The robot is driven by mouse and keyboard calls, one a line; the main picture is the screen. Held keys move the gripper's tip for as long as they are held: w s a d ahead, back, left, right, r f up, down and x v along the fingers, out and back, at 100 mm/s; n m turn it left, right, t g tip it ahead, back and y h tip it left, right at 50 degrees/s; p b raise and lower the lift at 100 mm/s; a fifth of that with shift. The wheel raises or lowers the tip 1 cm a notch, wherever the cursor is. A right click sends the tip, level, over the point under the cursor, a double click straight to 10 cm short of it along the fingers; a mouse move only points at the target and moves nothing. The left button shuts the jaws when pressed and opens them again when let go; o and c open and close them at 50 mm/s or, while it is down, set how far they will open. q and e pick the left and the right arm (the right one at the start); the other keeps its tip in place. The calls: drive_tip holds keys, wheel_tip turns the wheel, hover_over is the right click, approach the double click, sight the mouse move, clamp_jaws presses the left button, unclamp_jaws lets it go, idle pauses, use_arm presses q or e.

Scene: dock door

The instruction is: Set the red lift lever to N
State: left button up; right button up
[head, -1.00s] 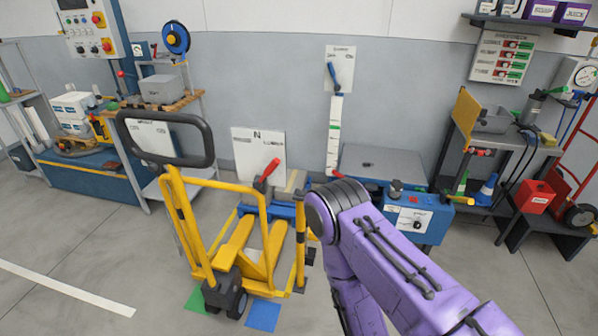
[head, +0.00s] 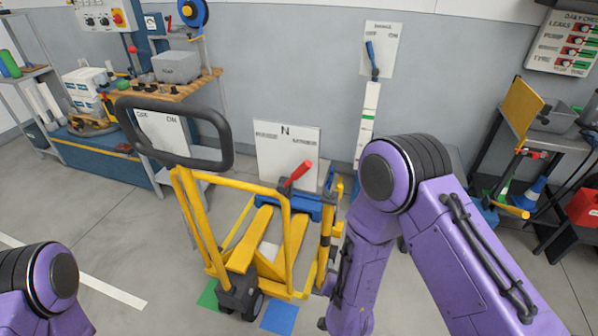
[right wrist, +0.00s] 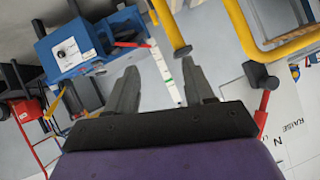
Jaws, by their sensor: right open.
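The red lift lever (head: 298,173) is on the yellow pallet truck (head: 192,215) in the head view. It tilts up to the right, in front of a white sign (head: 285,155) with an N at its top middle and a word on each side. In the right wrist view the red lever (right wrist: 262,112) lies to the right of my right gripper (right wrist: 160,72), apart from it. The jaws are open with nothing between them. In the head view my right forearm hangs right of the truck; its fingers are hard to make out. My left gripper is out of view.
The truck's black handle loop (head: 175,133) stands at the left of the lever. A blue machine (right wrist: 75,45) and a yellow rail (right wrist: 275,48) show in the right wrist view. A workbench (head: 170,88) is behind left.

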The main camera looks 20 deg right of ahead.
drive_tip(key=w+a+r+m+t, duration=0.1)
drive_tip(key=w+a+r+t, duration=0.25)
drive_tip(key=w+r, duration=0.35)
drive_tip(key=m+t+h+b, duration=0.2)
drive_tip(key=t, duration=0.1)
approach(300, 174)
drive_tip(key=shift+g, duration=0.25)
drive_tip(key=p+x, duration=0.2)
drive_tip(key=x, duration=0.8)
drive_tip(key=shift+w+r, duration=0.15)
drive_tip(key=shift+r, duration=0.05)
drive_tip(key=shift+w+d+f, duration=0.15)
drive_tip(key=shift+w, duration=0.25)
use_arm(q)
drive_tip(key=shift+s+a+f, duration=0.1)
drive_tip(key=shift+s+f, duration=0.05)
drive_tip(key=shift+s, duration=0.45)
use_arm(e)
clamp_jaws()
